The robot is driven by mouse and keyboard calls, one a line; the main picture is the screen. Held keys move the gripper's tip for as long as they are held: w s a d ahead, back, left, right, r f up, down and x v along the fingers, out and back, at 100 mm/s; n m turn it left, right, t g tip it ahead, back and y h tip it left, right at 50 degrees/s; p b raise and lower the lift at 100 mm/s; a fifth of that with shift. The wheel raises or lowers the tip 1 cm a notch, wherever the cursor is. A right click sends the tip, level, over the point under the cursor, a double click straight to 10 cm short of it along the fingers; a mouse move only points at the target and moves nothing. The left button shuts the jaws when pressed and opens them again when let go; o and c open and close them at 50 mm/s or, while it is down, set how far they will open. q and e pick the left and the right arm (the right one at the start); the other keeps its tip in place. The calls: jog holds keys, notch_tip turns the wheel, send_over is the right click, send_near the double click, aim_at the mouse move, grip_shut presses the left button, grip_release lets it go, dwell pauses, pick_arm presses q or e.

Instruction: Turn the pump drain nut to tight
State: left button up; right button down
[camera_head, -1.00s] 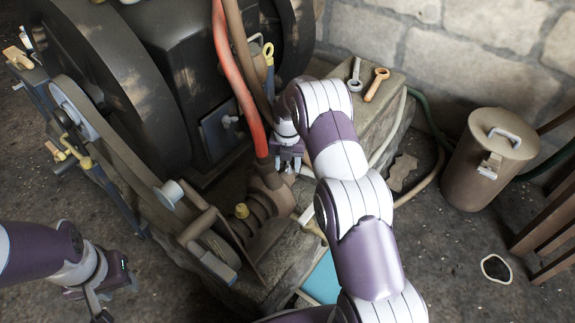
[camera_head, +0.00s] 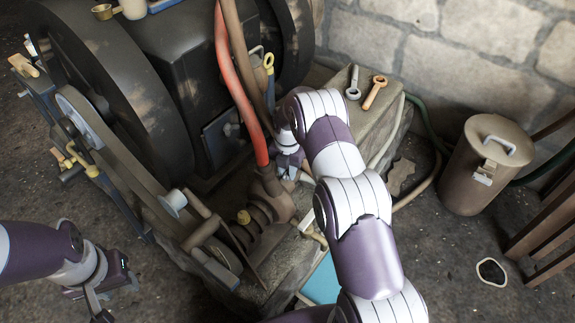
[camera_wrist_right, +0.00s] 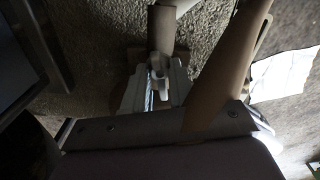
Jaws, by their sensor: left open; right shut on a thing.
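The brown ribbed pump (camera_head: 256,217) sits on the stone block, below the end of the red hose. My right gripper (camera_head: 288,172) is right beside the pump's far side, pointing down. In the right wrist view, its jaws (camera_wrist_right: 157,88) are shut on a small pale fitting (camera_wrist_right: 157,66), which appears to be the pump drain nut. A brown pipe lies just beyond it. The nut is hidden by my gripper in the head view, and its tightness cannot be read. My left gripper (camera_head: 113,290) is open and empty over the floor at lower left.
The engine with its large wheels and belt (camera_head: 110,150) fills the left. The red hose (camera_head: 240,92) runs down close to my right gripper. Two wrenches (camera_head: 374,92) lie on the stone ledge. A lidded brown can (camera_head: 485,170) stands at right. Floor at lower right is mostly clear.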

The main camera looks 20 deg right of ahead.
jog(key=shift+m+p, duration=0.75)
jog(key=shift+m, duration=0.45)
jog(key=c, duration=0.9)
grip_release()
jog(key=shift+c, duration=0.2)
notch_tip(320, 180, up, 13)
jog(key=p, duration=0.5)
jog(key=shift+f, duration=0.15)
jog(key=shift+m, duration=0.3)
